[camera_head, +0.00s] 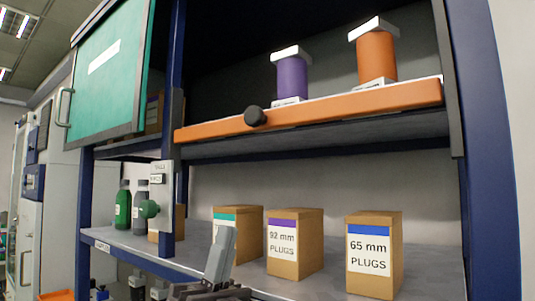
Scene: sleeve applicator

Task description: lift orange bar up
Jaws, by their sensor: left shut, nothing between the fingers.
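The orange bar (350,105) runs along the front edge of the upper shelf, from the blue post on the left to the right-hand post. A black round knob (255,117) sits on its front, left of its middle. My left gripper (222,245) shows at the bottom centre, well below the bar and apart from it, in front of the lower shelf. Its fingers are shut and empty. My right gripper is out of view.
A purple spool (291,77) and an orange spool (375,57) stand behind the bar. Several plug boxes, including the 65 mm box (375,255), stand on the lower shelf (330,283). A green door (110,70) is at upper left. Green and grey bottles stand at left.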

